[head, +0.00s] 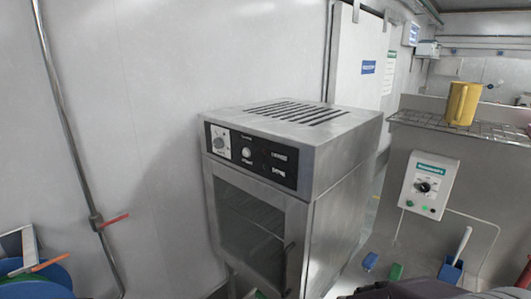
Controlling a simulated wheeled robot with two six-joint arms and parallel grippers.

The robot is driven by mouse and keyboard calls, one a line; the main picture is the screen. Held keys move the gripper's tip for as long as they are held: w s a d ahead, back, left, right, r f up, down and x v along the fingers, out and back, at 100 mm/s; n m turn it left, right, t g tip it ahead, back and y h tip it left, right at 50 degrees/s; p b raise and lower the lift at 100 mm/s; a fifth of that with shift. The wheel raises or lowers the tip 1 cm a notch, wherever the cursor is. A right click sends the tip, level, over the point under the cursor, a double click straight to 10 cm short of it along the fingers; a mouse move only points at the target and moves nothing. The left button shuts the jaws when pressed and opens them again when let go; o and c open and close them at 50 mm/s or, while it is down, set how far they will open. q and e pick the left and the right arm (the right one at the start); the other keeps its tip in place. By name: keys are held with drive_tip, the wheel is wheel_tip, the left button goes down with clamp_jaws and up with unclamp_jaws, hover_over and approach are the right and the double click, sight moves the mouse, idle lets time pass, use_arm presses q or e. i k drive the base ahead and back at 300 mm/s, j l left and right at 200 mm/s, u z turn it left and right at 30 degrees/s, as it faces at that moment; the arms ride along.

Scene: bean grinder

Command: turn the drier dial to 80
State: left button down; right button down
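A steel cabinet (330,190) with a slotted top and a dark glass door stands in the middle, and it looks like the drier. Its black control panel (262,163) carries a round dial on a white plate (220,142) at the left, with a smaller pale knob (246,153) beside it. A separate white box (429,185) with a black dial (424,187) and a green label is on the steel unit at the right. The dial numbers and labels are too small to read. Neither of my grippers can be made out.
A yellow jug (463,103) stands on a wire rack (470,127) at the right. A wall pipe with a red lever (115,220) runs down the left. Blue round items (38,282) fill the lower left corner. A dark shape (410,290) is cut off at the bottom.

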sight(218, 143)
drive_tip(key=i+j, duration=0.25)
drive_tip(key=j, duration=0.15)
drive_tip(key=i+j+u, duration=0.1)
drive_tip(key=j, duration=0.3)
drive_tip(key=i+j, duration=0.35)
drive_tip(key=u, duration=0.05)
